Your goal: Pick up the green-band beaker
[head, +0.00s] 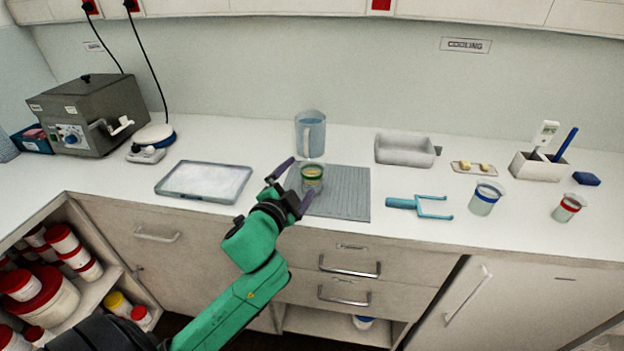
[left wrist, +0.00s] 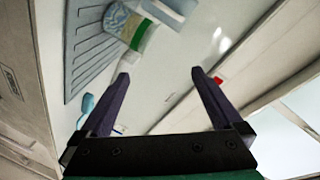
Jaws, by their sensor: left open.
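The green-band beaker (head: 311,178) stands upright on the grey ribbed mat (head: 346,204) in the head view. It is a small clear beaker with a green band and something yellowish low in it. In the left wrist view the beaker (left wrist: 138,34) shows beyond the fingers, toward the top. My left gripper (head: 294,187) is open and empty, its dark fingers just in front of and left of the beaker, apart from it as far as I can tell. In the left wrist view the gripper (left wrist: 160,80) has its fingers wide apart with nothing between them. My right gripper is not in view.
A clear jug (head: 310,134) stands close behind the beaker. A white-filled tray (head: 204,181) lies to the left. A blue fork-like tool (head: 420,206), a blue-band beaker (head: 486,198) and a red-band beaker (head: 569,207) are to the right. The counter's front strip is clear.

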